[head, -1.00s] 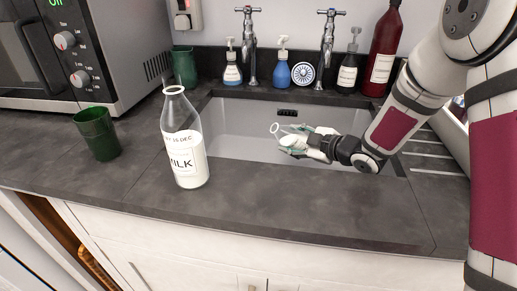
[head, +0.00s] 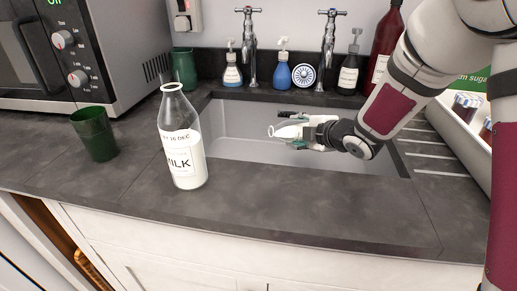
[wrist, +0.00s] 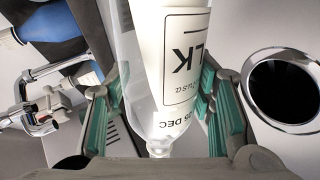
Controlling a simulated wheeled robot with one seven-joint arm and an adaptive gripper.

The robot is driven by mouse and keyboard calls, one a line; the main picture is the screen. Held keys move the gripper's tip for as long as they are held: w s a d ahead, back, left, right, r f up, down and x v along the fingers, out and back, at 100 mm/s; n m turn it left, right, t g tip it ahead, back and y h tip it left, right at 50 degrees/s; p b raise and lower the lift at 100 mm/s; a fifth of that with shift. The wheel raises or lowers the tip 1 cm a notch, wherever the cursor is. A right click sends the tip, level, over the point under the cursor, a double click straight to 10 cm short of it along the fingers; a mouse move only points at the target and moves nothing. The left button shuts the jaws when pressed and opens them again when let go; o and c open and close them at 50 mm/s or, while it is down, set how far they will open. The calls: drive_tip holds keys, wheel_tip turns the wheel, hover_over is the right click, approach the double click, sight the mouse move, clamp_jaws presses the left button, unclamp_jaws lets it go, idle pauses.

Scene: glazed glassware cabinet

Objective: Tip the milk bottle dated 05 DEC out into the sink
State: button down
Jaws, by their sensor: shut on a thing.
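My gripper (head: 305,132) is over the sink (head: 235,125), shut on a clear glass milk bottle. In the wrist view the held milk bottle (wrist: 165,105) lies between the two green-padded fingers, its label reading "05 DEC" and "LK" upside down. In the head view this bottle (head: 288,131) is tipped well over, its rim towards the left, mostly hidden by the gripper. How much milk it holds is unclear. A second milk bottle (head: 183,145) stands upright on the counter left of the sink, part full, its label ending in "DEC" with a different date.
The drain (wrist: 283,90) shows at the right of the wrist view. Two taps (head: 250,50) (head: 327,55) and several soap bottles stand behind the sink. A green cup (head: 95,135) and a microwave (head: 90,50) are at left. A tray with jars (head: 465,105) is at right.

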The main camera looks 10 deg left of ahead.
sight(297, 121)
drive_tip(key=shift+a+r+n+t+h+b, duration=0.1)
drive_tip(key=shift+r+n+t+h+b, duration=0.35)
drive_tip(key=shift+r+b, duration=0.65)
idle(1.0)
drive_tip(key=shift+s+a+r+n+h+b, duration=0.15)
drive_tip(key=shift+r+n+h+b, duration=0.4)
drive_tip(key=shift+b, duration=1.3)
idle(1.0)
drive_tip(key=shift+a+r+n+t+b, duration=0.1)
drive_tip(key=shift+r+n+t+b, duration=0.2)
drive_tip(key=shift+b, duration=0.85)
drive_tip(key=shift+a+r+n+t+b, duration=0.1)
drive_tip(key=shift+r+n+b, duration=0.25)
drive_tip(key=shift+b, duration=0.8)
drive_tip(key=shift+s+r+h+b, duration=0.15)
drive_tip(key=shift+h+b, duration=0.15)
drive_tip(key=shift+b, duration=0.15)
drive_tip(key=n+b, duration=0.1)
drive_tip(key=b, duration=0.3)
drive_tip(key=shift+s+a+r+h+b, duration=0.1)
drive_tip(key=shift+a+r+h+b, duration=0.2)
drive_tip(key=shift+r, duration=0.35)
drive_tip(key=shift+d+p, duration=0.15)
drive_tip(key=shift+p, duration=1.05)
